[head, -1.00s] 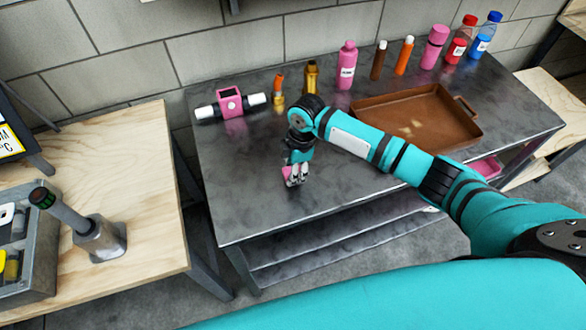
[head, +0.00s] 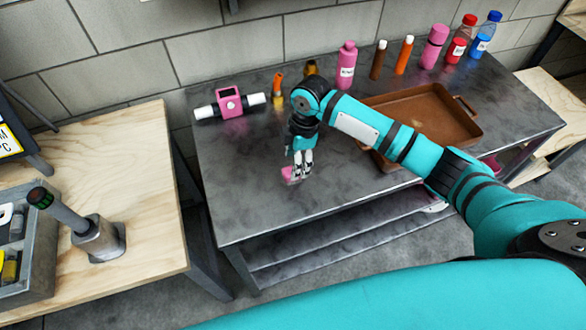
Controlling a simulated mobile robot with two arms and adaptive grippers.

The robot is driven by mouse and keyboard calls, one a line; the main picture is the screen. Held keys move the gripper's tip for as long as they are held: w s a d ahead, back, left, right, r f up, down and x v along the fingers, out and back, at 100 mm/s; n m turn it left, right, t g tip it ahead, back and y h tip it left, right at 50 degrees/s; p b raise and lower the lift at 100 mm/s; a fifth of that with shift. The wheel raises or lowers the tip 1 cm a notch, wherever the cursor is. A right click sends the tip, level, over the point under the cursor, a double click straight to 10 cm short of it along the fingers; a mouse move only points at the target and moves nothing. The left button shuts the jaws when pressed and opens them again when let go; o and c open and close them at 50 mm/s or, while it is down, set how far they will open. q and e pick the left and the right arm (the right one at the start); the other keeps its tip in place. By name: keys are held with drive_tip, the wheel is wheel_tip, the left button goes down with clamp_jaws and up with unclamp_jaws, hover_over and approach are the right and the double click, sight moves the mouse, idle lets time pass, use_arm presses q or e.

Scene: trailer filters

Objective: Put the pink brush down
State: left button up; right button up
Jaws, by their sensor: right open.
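The pink brush (head: 289,174) is a small pink shape near the front left of the dark metal table (head: 240,200). It appears to rest on the tabletop, partly hidden by my right gripper (head: 302,176). My right gripper points down just right of the brush, with its jaws open. I cannot tell whether a finger still touches the brush. My left gripper is not in view.
A pink and white device (head: 230,104), an orange-topped item (head: 278,90) and several bottles, including a pink one (head: 346,66), line the back. A brown tray (head: 440,112) stands at the right. The tabletop's left front is clear.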

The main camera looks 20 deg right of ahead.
wheel_tip(320, 180, up, 7)
drive_tip(key=d, duration=0.1)
drive_tip(key=shift+r+b, duration=0.2)
drive_tip(key=shift+b, duration=0.1)
